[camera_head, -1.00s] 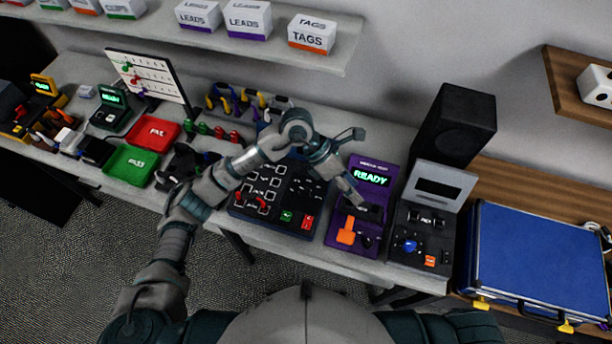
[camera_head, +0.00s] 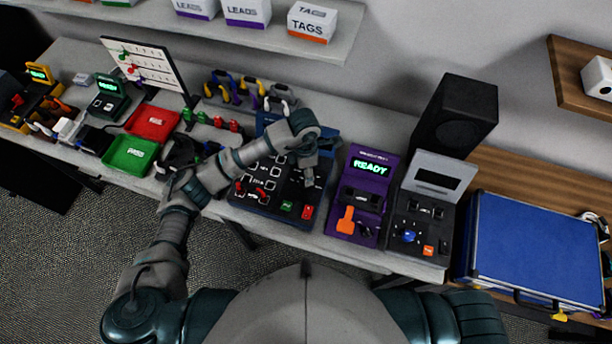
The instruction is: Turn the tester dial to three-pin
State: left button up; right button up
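My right gripper is out of view.
The black panel (camera_head: 278,203) has red and green buttons. A black speaker (camera_head: 455,116) stands behind the testers, and a blue case (camera_head: 535,250) lies to their right. Red (camera_head: 152,122) and green (camera_head: 130,153) trays lie at left. A shelf (camera_head: 335,52) overhangs the back.

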pick_arm(q)
jog(key=shift+s+a+f, duration=0.15)
jog(key=shift+f, duration=2.15)
jog(key=c, duration=1.2)
